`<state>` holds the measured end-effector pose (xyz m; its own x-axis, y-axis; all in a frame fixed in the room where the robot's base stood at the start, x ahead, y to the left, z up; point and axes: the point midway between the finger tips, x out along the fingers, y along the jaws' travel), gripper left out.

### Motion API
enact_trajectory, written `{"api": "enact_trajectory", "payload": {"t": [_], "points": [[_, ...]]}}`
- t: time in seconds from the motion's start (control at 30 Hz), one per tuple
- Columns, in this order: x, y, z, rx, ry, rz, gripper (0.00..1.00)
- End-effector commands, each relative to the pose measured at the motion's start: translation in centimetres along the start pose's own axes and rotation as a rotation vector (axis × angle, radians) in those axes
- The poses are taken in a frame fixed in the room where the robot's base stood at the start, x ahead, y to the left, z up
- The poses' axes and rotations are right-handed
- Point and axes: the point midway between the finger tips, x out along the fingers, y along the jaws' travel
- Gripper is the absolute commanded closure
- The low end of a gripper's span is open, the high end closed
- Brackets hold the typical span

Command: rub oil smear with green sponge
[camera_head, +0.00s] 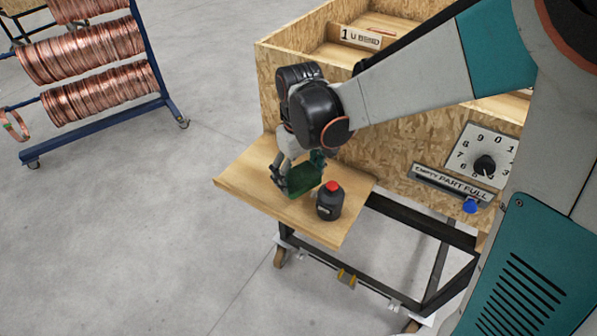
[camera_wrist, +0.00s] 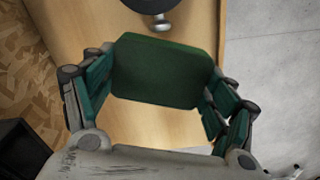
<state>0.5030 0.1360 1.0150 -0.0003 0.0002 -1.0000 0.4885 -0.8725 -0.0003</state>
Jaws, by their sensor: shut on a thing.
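The green sponge (camera_head: 303,180) is between the fingers of my gripper (camera_head: 298,176), over the wooden side shelf (camera_head: 245,183). In the wrist view the sponge (camera_wrist: 162,71) fills the space between the teal finger pads of my gripper (camera_wrist: 160,88), which is shut on it. The sponge is low over the shelf; I cannot tell whether it touches the wood. I see no oil smear in either view; the sponge and gripper hide part of the shelf.
A chipboard bin (camera_head: 390,130) with a dial panel (camera_head: 482,156) rises behind. A rack of copper coils (camera_head: 85,60) stands at left. Open floor lies between.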

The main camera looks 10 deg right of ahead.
Motion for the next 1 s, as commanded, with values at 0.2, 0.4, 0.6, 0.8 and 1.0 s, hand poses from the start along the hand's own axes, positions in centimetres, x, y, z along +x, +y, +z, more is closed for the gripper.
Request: {"api": "enact_trajectory", "payload": {"t": [0.2, 0.4, 0.6, 0.8, 1.0], "points": [[-2.3, 0.2, -0.4, 0.002, 0.0, 0.0, 0.44], [-3.8, 0.3, -0.7, 0.003, 0.0, 0.0, 0.44], [-3.9, 0.3, -0.8, 0.003, 0.0, 0.0, 0.44], [-3.9, 0.3, -0.8, 0.003, 0.0, 0.0, 0.44], [-3.9, 0.3, -0.8, 0.003, 0.0, 0.0, 0.44]]}}
